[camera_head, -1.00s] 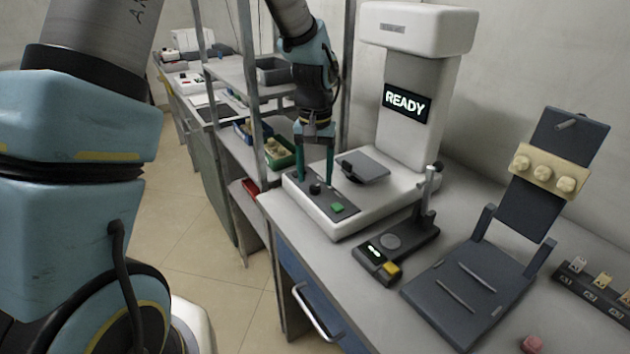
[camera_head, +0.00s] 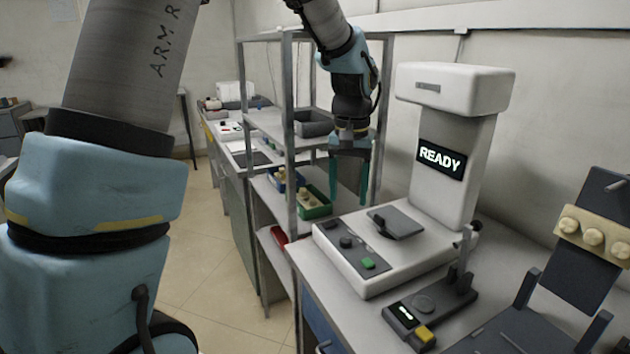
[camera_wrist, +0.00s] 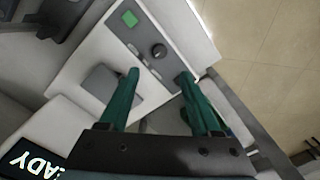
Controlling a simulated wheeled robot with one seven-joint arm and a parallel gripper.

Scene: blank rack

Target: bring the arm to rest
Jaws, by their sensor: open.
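My gripper (camera_head: 348,188) is open, with two green fingers pointing down and nothing between them. In the head view it hangs in front of the rack, above the left end of the white machine (camera_head: 352,272). In the wrist view my gripper (camera_wrist: 158,75) also shows with its fingers apart, over the machine's panel with a knob and a green button. I cannot tell the exact height of the fingertips, but they look clear of the machine. My arm comes down from the top of the head view.
The machine's screen (camera_head: 441,159) reads READY. A metal rack (camera_head: 291,150) with a green bin (camera_head: 318,211) and a grey bin (camera_head: 312,128) stands behind my gripper. A small device with a yellow button (camera_head: 424,334) and a dark stand (camera_head: 578,280) are at right. Floor is clear at left.

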